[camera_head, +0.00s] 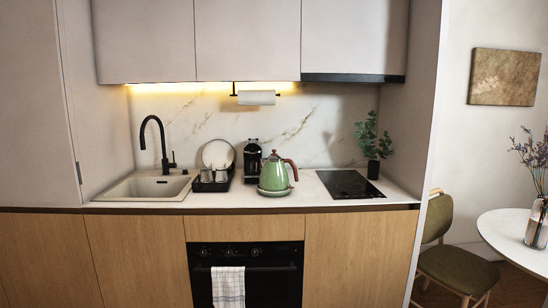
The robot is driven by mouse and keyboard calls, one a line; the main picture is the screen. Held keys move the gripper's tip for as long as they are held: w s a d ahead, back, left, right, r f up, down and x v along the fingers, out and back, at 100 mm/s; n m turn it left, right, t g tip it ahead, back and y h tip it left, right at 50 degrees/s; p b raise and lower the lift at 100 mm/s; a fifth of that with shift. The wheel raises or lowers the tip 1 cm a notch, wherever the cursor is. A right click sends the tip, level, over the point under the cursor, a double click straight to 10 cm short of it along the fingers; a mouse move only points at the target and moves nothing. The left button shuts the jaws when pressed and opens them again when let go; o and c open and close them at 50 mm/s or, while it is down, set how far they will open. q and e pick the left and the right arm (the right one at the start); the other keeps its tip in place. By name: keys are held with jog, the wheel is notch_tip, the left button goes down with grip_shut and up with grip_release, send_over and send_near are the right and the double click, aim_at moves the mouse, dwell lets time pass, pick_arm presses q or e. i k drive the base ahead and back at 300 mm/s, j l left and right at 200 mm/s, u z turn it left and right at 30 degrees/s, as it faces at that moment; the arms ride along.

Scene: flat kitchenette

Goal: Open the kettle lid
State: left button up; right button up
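A green kettle (273,175) with a brown handle (291,169) on its right side stands upright on the counter, between a black coffee machine and the cooktop. It sits on a low round green base (274,192). Its lid (273,155) is on top and looks closed, with a small knob on it. Neither of my grippers shows in the head view.
A black coffee machine (252,161) stands close at the kettle's left, beside a dark dish rack (211,184) with a plate and cups. A black cooktop (349,184) lies to the right. The counter's front edge (250,209) runs above the oven (247,275). A chair (455,262) stands at right.

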aim_at(273, 156)
jog(key=i+l, duration=0.15)
jog(key=i, duration=0.95)
